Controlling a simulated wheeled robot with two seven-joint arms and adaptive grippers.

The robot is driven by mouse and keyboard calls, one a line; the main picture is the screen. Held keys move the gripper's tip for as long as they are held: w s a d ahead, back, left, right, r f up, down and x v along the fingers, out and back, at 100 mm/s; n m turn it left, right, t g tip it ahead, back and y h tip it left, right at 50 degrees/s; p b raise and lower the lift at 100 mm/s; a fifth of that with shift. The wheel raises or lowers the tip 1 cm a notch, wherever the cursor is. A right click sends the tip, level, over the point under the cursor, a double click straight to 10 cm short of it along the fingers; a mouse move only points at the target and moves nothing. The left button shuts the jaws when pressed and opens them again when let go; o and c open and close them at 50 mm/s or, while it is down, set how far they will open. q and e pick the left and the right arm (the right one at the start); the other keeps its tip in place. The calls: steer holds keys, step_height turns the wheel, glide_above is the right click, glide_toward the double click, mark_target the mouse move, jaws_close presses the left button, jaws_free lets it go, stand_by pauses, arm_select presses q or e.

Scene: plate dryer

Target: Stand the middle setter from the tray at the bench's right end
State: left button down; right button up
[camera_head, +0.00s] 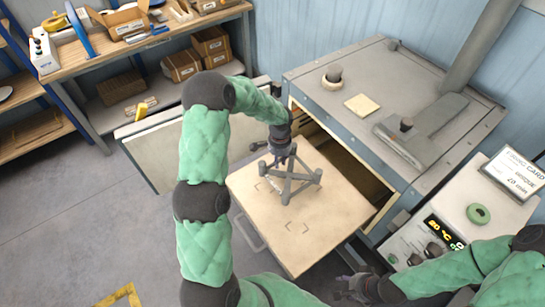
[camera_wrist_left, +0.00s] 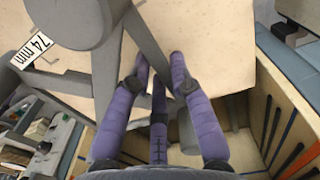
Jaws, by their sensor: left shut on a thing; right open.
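A grey setter (camera_head: 304,179) with crossed bars and legs is over the cream tray (camera_head: 335,215), which juts out from the open kiln-like cabinet. My left gripper (camera_head: 280,160) reaches it from above and is shut on one of its bars. I cannot tell whether the setter's feet touch the tray. My right gripper (camera_head: 352,287) is open and empty at the bottom, in front of the tray.
The cabinet (camera_head: 400,75) stands behind the tray, its door (camera_head: 155,155) swung out left. A bench (camera_head: 150,50) with boxes is at the back left. A control panel (camera_head: 425,240) with a card is at the right.

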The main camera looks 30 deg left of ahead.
mark_target(287, 172)
arm_select(q)
steer(key=d+r, duration=0.1)
steer(key=s+d+r, duration=0.1)
steer(key=d, duration=0.1)
steer(key=s+d, duration=0.1)
steer(key=shift+s+d+r, duration=0.25)
steer(key=shift+d+r, duration=0.15)
steer(key=shift+d+r+p, duration=0.15)
steer(key=shift+r+p, duration=0.2)
steer(key=shift+r, duration=0.2)
step_height(287, 172, up, 6)
steer(key=p, duration=0.3)
steer(key=shift+p, duration=0.35)
steer(key=shift+f, duration=0.1)
